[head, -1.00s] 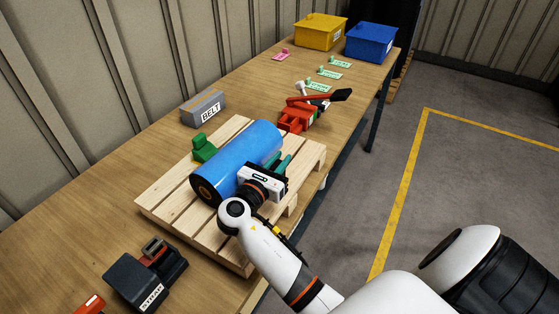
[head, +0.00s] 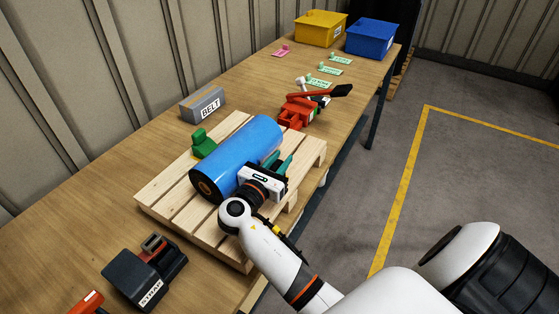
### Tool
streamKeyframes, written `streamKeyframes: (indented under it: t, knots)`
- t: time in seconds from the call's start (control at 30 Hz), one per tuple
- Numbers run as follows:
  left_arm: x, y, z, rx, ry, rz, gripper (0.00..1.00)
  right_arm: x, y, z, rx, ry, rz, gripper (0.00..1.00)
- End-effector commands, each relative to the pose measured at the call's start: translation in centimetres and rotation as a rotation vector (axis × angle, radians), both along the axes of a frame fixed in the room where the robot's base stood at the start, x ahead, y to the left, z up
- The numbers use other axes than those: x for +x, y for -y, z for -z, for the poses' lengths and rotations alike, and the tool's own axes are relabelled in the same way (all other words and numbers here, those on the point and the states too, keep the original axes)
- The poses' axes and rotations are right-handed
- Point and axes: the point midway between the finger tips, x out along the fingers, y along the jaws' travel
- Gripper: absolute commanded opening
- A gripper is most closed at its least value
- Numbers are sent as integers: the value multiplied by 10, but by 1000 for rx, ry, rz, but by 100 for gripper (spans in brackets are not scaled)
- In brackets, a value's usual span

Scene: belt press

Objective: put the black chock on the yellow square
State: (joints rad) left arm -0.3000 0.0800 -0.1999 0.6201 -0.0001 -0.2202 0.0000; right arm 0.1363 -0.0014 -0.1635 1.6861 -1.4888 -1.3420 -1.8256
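I cannot make out a black chock or a yellow square in the head view. A blue roll (head: 240,158) with a dark core lies on a wooden pallet (head: 166,195). A green chock (head: 204,143) stands against the roll's left side. My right gripper (head: 279,160) is low over the pallet at the roll's right side. My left gripper is not in view.
A grey BELT box (head: 203,105) stands behind the pallet. A red tool (head: 298,110) lies beyond it. A yellow bin (head: 320,29) and blue bin (head: 371,41) stand at the far end. A dark STRAP unit (head: 142,278) is in front. Bare wooden table (head: 80,225) shows at left.

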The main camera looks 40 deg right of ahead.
Motion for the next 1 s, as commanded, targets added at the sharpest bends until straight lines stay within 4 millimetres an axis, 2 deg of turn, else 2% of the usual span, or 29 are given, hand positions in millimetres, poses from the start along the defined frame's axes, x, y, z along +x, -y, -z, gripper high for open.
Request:
streamKeyframes:
  t: [0.03, 0.1, 0.47, 0.57, 0.8, 1.0]
  knots:
    - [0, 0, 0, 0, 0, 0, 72, 0, 0, 0, 0, 0, 0, 34]
    - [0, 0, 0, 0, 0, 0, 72, 0, 0, 0, 0, 0, 0, 43]
    - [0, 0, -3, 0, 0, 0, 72, -2, -6, 0, 2, -2, -1, 43]
    - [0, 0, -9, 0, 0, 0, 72, -8, -19, -1, 2, -4, -1, 43]
    - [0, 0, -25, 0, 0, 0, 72, -28, -66, -2, 3, -5, -1, 43]
    - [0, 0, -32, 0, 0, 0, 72, -41, -97, -1, 2, -2, -1, 43]
